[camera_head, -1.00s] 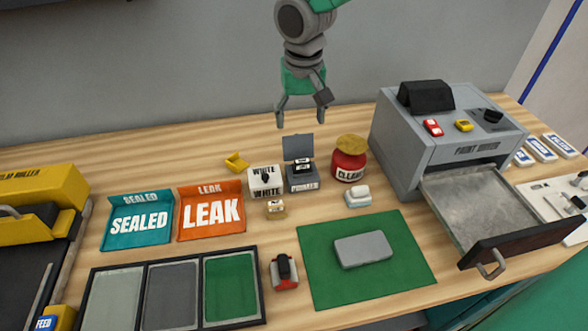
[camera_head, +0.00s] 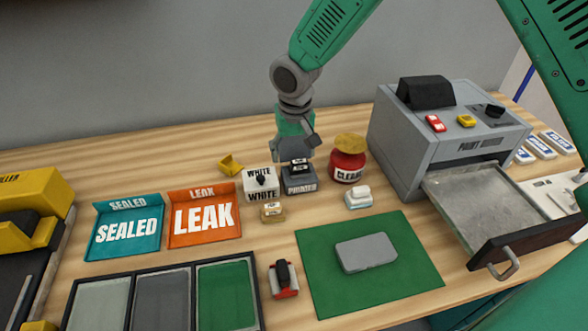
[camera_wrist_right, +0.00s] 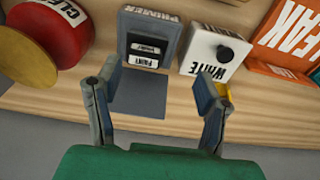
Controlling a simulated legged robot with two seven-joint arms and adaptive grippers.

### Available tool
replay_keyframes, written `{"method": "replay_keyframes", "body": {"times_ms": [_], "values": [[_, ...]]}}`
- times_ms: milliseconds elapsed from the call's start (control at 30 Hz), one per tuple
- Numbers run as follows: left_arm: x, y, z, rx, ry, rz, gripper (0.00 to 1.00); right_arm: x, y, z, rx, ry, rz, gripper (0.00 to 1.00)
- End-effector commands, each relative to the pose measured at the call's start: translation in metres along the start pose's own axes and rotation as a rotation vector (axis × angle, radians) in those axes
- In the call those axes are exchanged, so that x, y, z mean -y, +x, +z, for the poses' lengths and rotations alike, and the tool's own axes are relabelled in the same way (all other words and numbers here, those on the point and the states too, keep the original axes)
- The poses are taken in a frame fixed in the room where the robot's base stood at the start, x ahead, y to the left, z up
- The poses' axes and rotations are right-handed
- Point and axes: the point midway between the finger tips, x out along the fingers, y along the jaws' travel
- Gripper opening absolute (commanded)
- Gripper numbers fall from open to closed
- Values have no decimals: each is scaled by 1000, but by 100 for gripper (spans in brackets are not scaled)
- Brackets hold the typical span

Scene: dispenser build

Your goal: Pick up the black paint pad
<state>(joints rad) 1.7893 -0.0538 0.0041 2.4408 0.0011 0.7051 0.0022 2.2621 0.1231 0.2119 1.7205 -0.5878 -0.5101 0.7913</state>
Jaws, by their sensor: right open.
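A small black pad with white labels (camera_wrist_right: 148,55), which looks like the black paint pad, sits in the open grey primer box (camera_wrist_right: 168,32). In the head view the grey primer box (camera_head: 300,186) stands behind the green mat, and my gripper partly covers the pad. My right gripper (camera_head: 297,152) is open, pointing down just above and behind this box. In the wrist view my right gripper's fingers (camera_wrist_right: 156,88) are spread to either side of the box's raised grey lid, with nothing between them. My left gripper is not in view.
The white box (camera_head: 262,181) stands close left of the primer box, and the red jar (camera_head: 348,168) close right. A small yellow piece (camera_head: 231,164) lies behind. The green mat (camera_head: 415,265) holds a grey block.

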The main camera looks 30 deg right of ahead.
Motion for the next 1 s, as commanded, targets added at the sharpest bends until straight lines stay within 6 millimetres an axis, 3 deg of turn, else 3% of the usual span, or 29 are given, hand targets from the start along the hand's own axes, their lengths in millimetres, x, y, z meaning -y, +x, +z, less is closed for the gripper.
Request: {"method": "replay_keyframes", "body": {"times_ms": [300,633,667,767,1000], "values": [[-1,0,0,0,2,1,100,-9,44,-6,3,0,-1,62],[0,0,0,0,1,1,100,-3,49,-5,-3,-1,5,62],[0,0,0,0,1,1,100,-3,50,-5,-3,-1,5,55],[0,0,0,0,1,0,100,-5,50,-6,-1,0,2,20],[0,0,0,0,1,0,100,-10,52,-7,0,2,-2,12]]}}
